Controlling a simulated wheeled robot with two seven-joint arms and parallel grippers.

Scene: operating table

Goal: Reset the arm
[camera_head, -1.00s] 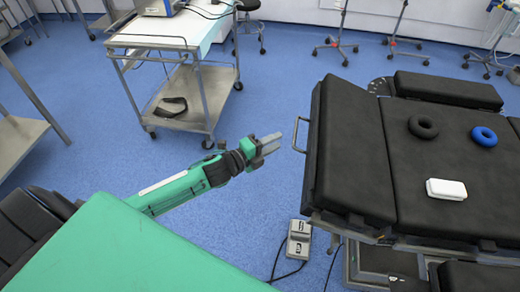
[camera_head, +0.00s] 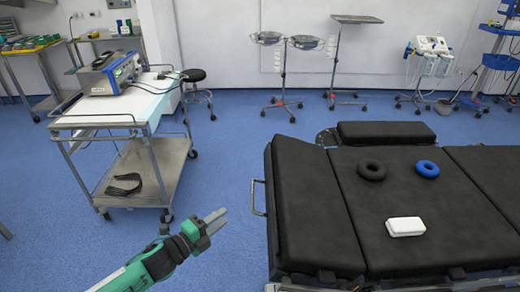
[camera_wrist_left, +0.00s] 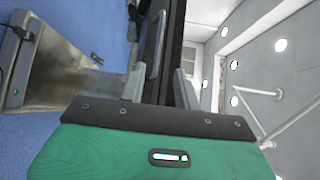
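My left gripper (camera_head: 217,220) is at the end of the green arm at the lower middle of the head view. It is open and empty, left of the black operating table (camera_head: 318,225) and apart from it. In the left wrist view, the two grey fingers of the gripper (camera_wrist_left: 160,84) stand apart with nothing held between them. My right gripper is not in view.
On the operating table lie a black ring (camera_head: 372,171), a blue ring (camera_head: 427,168) and a white block (camera_head: 406,227). A metal handle (camera_head: 256,198) sticks out from its left side. A steel trolley (camera_head: 150,170) stands left. Blue floor (camera_head: 225,150) is clear between them.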

